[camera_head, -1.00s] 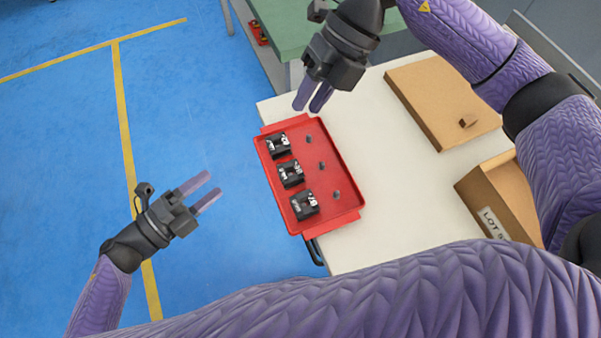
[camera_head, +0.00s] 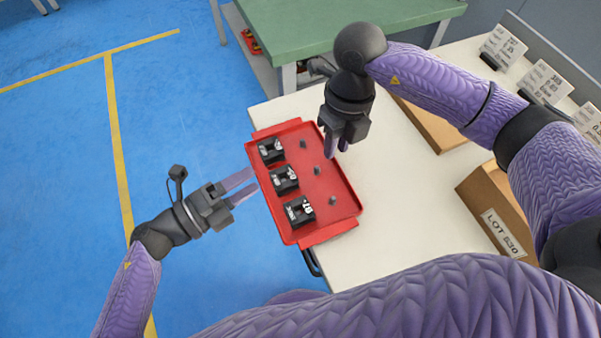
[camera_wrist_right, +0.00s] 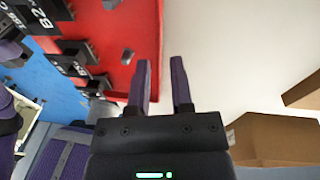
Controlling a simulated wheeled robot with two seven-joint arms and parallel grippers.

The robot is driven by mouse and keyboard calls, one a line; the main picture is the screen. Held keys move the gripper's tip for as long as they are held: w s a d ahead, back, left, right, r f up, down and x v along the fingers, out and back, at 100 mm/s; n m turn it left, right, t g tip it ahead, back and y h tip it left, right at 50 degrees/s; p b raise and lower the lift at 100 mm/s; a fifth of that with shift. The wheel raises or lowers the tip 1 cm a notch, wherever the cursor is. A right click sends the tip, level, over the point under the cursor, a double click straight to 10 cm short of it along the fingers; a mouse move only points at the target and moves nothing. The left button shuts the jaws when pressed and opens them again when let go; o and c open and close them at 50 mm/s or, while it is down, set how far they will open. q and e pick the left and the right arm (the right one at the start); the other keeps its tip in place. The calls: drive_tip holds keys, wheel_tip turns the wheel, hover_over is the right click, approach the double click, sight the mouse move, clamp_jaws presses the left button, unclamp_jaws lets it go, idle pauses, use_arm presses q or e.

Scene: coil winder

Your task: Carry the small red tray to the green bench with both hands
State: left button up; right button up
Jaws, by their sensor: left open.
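The small red tray (camera_head: 328,233) lies on the white table, its left edge near the table's left edge. It holds several black labelled blocks along its left side and small dark pegs along its right. My left gripper (camera_head: 252,182) is open beside the tray's left rim, fingers pointing at it. My right gripper (camera_head: 336,150) is over the tray's upper right rim, fingers down. In the right wrist view its fingers (camera_wrist_right: 163,80) are apart, with the tray's rim (camera_wrist_right: 158,30) seen between them; I cannot tell whether they touch it. The green bench (camera_head: 330,25) stands beyond the table.
Cardboard boxes (camera_head: 500,205) stand on the right of the white table (camera_head: 385,205). Label cards (camera_head: 545,82) line its back. Small red items (camera_head: 252,42) sit on a shelf under the bench. The blue floor (camera_head: 60,180) at left is clear.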

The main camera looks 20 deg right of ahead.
drive_tip(key=shift+s+a+f, duration=0.1)
drive_tip(key=shift+f, duration=0.9)
use_arm(q)
drive_tip(key=shift+x, duration=1.05)
drive_tip(key=c, duration=0.5)
use_arm(e)
clamp_jaws()
use_arm(q)
clamp_jaws()
